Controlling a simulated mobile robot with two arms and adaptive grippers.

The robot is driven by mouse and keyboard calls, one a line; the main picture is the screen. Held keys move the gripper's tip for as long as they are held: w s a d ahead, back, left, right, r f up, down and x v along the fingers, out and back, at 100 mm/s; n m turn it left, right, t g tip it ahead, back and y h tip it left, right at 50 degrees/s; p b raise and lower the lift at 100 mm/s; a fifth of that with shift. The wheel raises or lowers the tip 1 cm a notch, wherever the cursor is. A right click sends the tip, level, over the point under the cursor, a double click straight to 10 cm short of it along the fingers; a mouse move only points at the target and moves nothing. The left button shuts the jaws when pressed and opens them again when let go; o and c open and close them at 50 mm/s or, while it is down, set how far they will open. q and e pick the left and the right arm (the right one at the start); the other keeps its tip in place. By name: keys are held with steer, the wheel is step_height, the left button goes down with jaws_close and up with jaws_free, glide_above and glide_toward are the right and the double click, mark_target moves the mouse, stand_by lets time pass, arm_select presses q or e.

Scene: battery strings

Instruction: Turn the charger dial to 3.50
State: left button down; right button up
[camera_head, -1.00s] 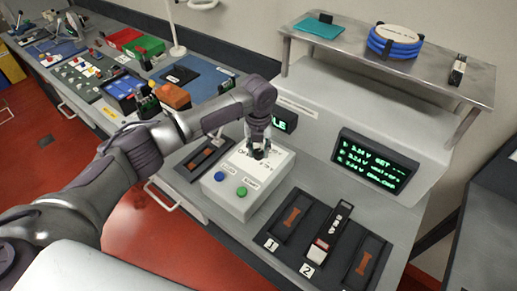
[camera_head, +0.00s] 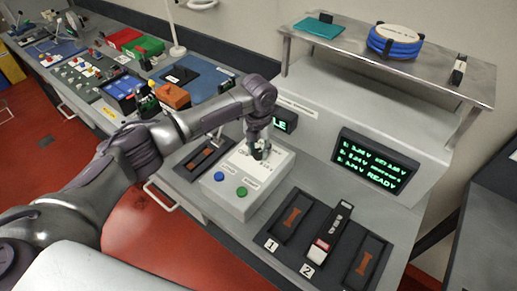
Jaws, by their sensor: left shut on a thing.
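The charger box (camera_head: 235,199) is pale, with a blue button (camera_head: 219,176) and a green button (camera_head: 242,191) on its top. Its dial (camera_head: 259,156) is dark and sits near the back of the top, mostly hidden by my left gripper. My left gripper (camera_head: 258,151) points down over the box and is shut on the dial. The screen (camera_head: 375,161) behind shows green lines of text. Its last line seems to end in READY, and the first line has a SET value too small to read surely. My right gripper is not in view.
Numbered dark bays stand to the right of the box; bay 2 (camera_head: 329,242) holds a cell with a white and red end. A metal shelf (camera_head: 460,78) with a blue coil (camera_head: 395,42) stands above. An orange block (camera_head: 173,96) lies behind my left forearm.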

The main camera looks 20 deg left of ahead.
mark_target(259, 152)
arm_select(q)
steer(key=c, duration=0.8)
jaws_free()
steer(key=shift+r, duration=0.15)
step_height(259, 152, up, 12)
steer(key=shift+f, duration=0.15)
